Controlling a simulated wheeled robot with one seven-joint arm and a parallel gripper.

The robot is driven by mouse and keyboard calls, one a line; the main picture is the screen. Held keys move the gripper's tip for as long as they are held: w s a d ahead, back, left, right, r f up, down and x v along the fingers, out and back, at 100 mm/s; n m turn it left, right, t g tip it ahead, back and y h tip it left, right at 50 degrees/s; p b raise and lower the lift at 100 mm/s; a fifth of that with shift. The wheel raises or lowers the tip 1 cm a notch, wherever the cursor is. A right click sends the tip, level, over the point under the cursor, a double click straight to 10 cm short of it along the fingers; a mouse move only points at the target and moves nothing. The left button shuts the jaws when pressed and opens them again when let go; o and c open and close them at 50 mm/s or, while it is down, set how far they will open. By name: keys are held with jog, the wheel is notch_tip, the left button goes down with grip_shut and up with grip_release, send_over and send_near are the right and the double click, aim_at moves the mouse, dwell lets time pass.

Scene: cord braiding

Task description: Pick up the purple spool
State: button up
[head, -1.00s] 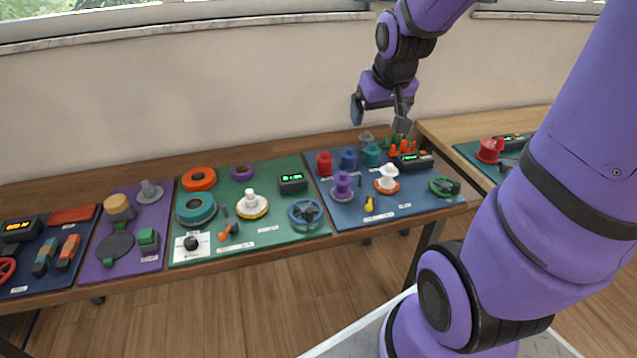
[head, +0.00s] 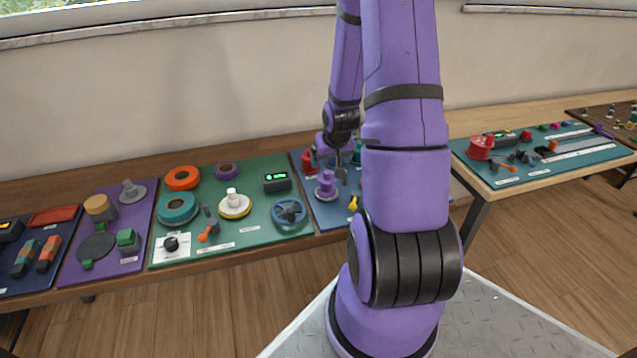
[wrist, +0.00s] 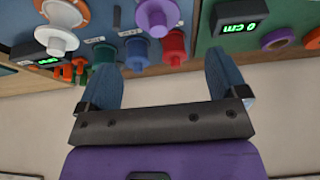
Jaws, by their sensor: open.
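The purple spool (head: 326,186) stands upright on the blue board (head: 325,214) in the head view, left of my arm. It also shows at the top of the wrist view (wrist: 157,17), a little cut by the frame edge. My gripper (head: 331,160) hangs just behind and above it in the head view, close to the red spool (head: 309,161). In the wrist view my gripper (wrist: 165,68) is open, with two blue fingers apart and nothing between them. The purple spool is beyond the fingertips. My arm hides the right part of the blue board.
Beyond the fingers in the wrist view stand a red spool (wrist: 174,47), a blue spool (wrist: 136,53), a teal spool (wrist: 103,54) and a white spool (wrist: 57,28). A green board (head: 240,241) with several parts lies to the left. The wall is behind.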

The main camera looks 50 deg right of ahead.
aim_at(327, 172)
jog(key=shift+x, duration=5.2)
jog(key=shift+d, duration=0.1)
jog(key=c, duration=0.9)
